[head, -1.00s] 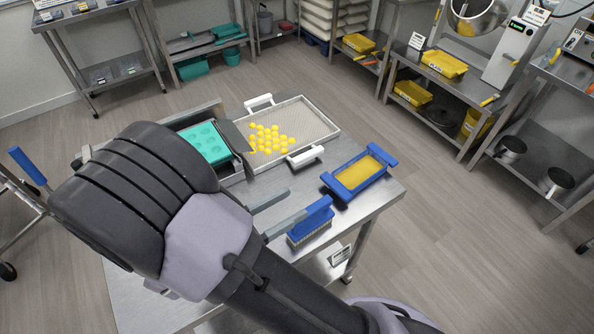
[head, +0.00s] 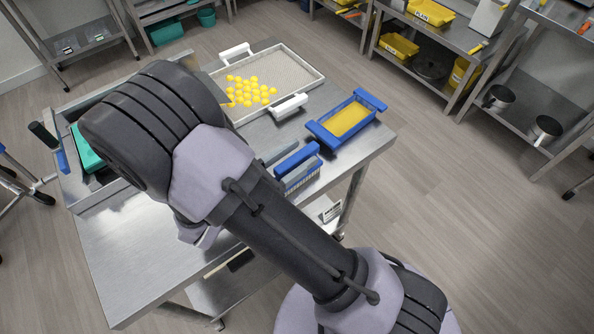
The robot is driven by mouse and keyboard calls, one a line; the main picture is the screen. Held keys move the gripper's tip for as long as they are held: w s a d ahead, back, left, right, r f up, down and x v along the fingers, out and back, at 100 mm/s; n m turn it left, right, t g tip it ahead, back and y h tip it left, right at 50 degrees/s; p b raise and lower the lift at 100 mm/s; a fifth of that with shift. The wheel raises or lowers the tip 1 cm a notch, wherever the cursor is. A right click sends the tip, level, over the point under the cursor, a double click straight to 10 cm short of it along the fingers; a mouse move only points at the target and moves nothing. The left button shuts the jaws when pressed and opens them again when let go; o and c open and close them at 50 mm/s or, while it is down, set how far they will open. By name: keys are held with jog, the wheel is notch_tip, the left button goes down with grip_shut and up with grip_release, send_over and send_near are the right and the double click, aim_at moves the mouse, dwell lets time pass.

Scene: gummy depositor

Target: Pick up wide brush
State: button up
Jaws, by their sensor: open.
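The wide brush (head: 302,181), with a blue block and pale bristles, stands bristles down near the right front part of the steel table. My arm hides most of the gripper body.
A blue frame with a yellow sheet (head: 347,119) lies to the right of the brush. A mesh tray (head: 293,72) with several yellow gummies is behind. A teal mould (head: 86,152) is partly hidden at left. The front table top (head: 140,262) is clear.

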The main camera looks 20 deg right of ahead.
grip_shut()
dwell(1.3)
